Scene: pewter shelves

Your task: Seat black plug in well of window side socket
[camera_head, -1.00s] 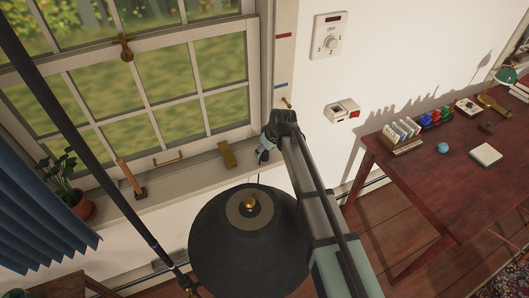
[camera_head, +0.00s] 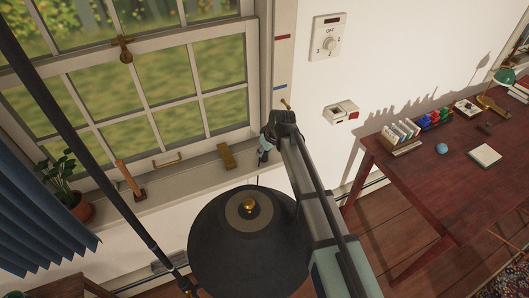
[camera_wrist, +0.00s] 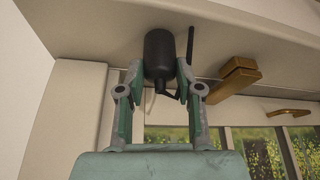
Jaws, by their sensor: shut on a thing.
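My gripper (camera_head: 263,158) hangs over the right end of the windowsill, left of the wall socket and a little lower in the head view. In the wrist view my gripper (camera_wrist: 159,72) is shut on the black plug (camera_wrist: 160,48), a dark rounded cylinder with a narrower end, held between both fingers. The plug cannot be made out clearly in the head view. The white socket (camera_head: 341,112) on the wall right of the window has a dark opening and a red patch. The socket is apart from my gripper and cannot be identified in the wrist view.
A brass block (camera_head: 227,157) lies on the sill (camera_head: 195,174), left of my gripper. A dial plate (camera_head: 329,37) is above the socket. A red-brown desk (camera_head: 420,185) with small items stands right. Wall around the socket looks clear.

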